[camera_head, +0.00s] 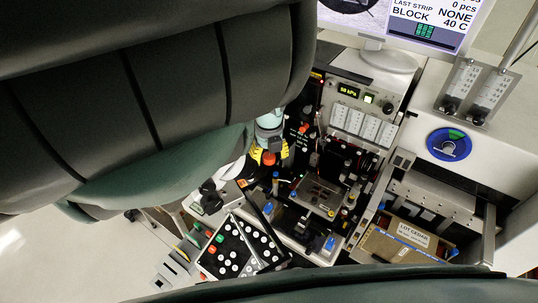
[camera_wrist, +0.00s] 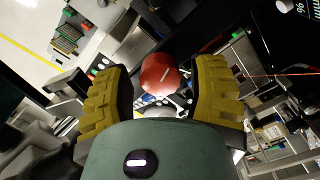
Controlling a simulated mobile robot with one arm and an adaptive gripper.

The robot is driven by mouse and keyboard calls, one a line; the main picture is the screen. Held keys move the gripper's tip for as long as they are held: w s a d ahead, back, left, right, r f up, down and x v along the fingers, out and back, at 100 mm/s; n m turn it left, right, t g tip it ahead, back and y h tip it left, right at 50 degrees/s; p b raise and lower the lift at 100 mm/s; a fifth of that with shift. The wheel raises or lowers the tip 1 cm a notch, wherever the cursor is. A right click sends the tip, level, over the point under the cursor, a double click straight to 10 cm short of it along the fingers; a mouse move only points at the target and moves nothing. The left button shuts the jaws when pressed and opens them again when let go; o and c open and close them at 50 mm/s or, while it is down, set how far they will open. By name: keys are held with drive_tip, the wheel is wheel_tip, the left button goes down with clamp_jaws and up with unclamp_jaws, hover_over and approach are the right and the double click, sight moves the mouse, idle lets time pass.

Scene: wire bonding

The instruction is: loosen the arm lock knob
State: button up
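In the head view, the orange-red knob (camera_head: 268,158) shows beside a yellow finger of my gripper (camera_head: 272,151), at the left of the bonding machine. The knob's base is hidden.
The machine's work stage (camera_head: 318,194) lies right of my gripper. A black button panel (camera_head: 240,247) stands below it. My arm covers the upper left.

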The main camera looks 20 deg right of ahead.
clamp_jaws()
idle(0.4)
drive_tip(key=shift+a+f+n+b, duration=0.1)
drive_tip(key=shift+n+b, duration=0.65)
drive_tip(key=shift+n, duration=0.35)
drive_tip(key=n, duration=0.2)
drive_tip(key=shift+n+b, duration=0.3)
drive_tip(key=shift+b, duration=0.1)
drive_tip(key=n+b, duration=0.1)
drive_tip(key=n, duration=1)
drive_tip(key=shift+n, duration=0.3)
drive_tip(key=n, duration=0.5)
drive_tip(key=shift+b, duration=0.4)
